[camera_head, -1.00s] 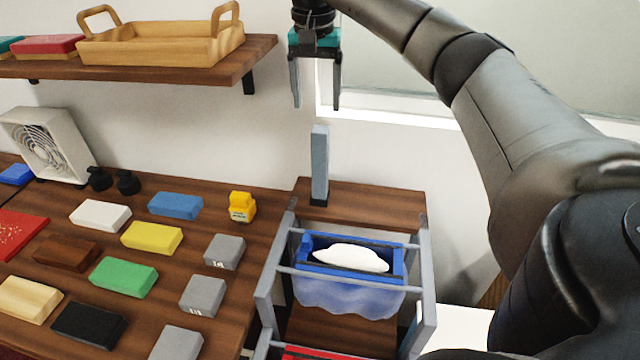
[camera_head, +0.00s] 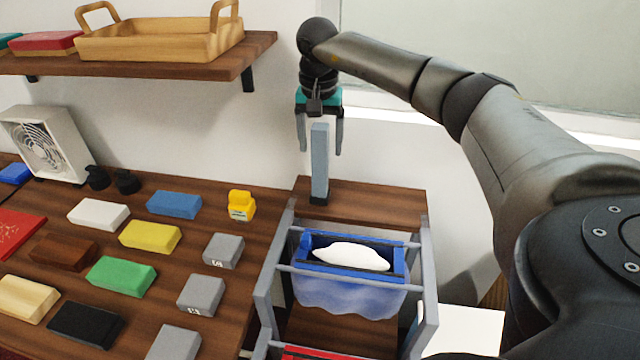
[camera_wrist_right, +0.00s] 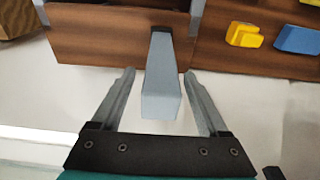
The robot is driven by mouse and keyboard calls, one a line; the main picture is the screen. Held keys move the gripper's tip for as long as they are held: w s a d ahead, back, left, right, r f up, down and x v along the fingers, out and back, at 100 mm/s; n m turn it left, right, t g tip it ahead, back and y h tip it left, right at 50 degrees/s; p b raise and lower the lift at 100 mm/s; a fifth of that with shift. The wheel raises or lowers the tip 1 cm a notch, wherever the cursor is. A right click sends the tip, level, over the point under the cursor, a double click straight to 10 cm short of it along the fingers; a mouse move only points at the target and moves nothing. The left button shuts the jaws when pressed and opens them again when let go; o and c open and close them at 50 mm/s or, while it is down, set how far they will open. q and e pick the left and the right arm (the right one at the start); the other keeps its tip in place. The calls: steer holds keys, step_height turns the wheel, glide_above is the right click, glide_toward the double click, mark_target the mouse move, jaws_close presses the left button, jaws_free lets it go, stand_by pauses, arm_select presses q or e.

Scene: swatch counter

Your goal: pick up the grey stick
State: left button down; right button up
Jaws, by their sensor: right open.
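The grey stick (camera_head: 320,165) stands upright on the back of the wooden cart top, its foot in a small dark base. It also shows in the right wrist view (camera_wrist_right: 161,85), its near end between the finger lines. My right gripper (camera_head: 320,150) is above the stick and points down, with one finger on each side of its upper part. In the right wrist view the right gripper (camera_wrist_right: 158,75) is open, with a visible gap between each finger and the stick. My left gripper is in neither view.
The cart (camera_head: 375,205) has grey rails and a blue tissue box (camera_head: 320,267) in front of the stick. Left of it, a counter (camera_head: 150,305) bears several coloured blocks and a yellow object (camera_head: 241,207). A shelf (camera_head: 190,68) with a wooden tray (camera_head: 160,48) is at upper left.

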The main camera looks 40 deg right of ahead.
jaws_close()
stand_by(0.5)
stand_by(0.8)
